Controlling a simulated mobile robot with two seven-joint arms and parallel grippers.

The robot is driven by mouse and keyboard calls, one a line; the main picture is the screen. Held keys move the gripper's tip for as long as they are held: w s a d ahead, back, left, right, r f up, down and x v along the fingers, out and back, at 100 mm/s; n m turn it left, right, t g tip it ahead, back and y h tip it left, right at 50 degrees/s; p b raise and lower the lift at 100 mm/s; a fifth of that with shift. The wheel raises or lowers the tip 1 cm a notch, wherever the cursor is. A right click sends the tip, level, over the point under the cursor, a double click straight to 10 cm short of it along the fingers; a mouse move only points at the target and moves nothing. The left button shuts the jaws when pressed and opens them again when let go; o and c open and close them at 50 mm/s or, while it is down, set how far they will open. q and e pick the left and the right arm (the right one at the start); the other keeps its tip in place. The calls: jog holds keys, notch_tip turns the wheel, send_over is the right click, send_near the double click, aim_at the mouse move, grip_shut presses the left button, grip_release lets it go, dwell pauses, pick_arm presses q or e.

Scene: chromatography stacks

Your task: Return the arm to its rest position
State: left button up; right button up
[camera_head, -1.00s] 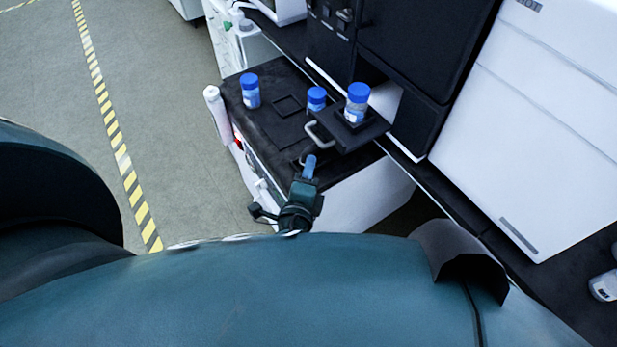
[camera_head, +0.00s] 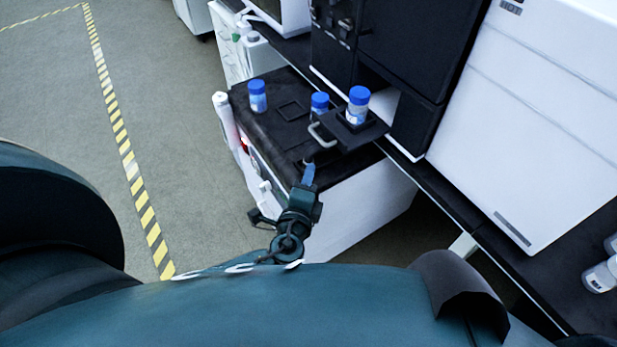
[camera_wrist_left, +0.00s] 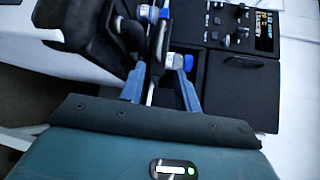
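My left gripper (camera_head: 309,175) is near the front edge of the black-topped cabinet, just below the pulled-out black tray (camera_head: 372,136) and its pale handle (camera_head: 322,134) in the head view. In the left wrist view its two blue fingers (camera_wrist_left: 160,90) stand apart with nothing held between them. A blue-capped vial (camera_head: 358,106) stands upright on the tray. Two more blue-capped vials, one at the left (camera_head: 258,97) and one beside the tray (camera_head: 320,104), stand on the cabinet top. My right gripper is not in view.
The black cabinet top (camera_head: 262,118) has a white bottle-like cylinder (camera_head: 224,118) at its left side. Black instrument modules (camera_head: 415,40) and a large white instrument (camera_head: 540,120) stand behind and to the right. Open floor with a striped tape line (camera_head: 134,182) lies at the left.

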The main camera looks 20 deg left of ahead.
pick_arm(q)
jog(key=s+a+n+g+y, duration=0.2)
jog(key=s+a+n+g, duration=0.3)
jog(key=s+n+g, duration=0.5)
jog(key=s+d+r+n+g+h, duration=0.25)
jog(key=s+n+h, duration=0.3)
jog(key=s, duration=0.65)
jog(key=w+d+f+t+h, duration=0.3)
jog(key=w+d+f+t, duration=0.3)
jog(key=t, duration=0.1)
jog(key=shift+d+m, duration=0.25)
jog(key=shift+m, duration=0.2)
jog(key=shift+f, duration=0.1)
dwell(0.8)
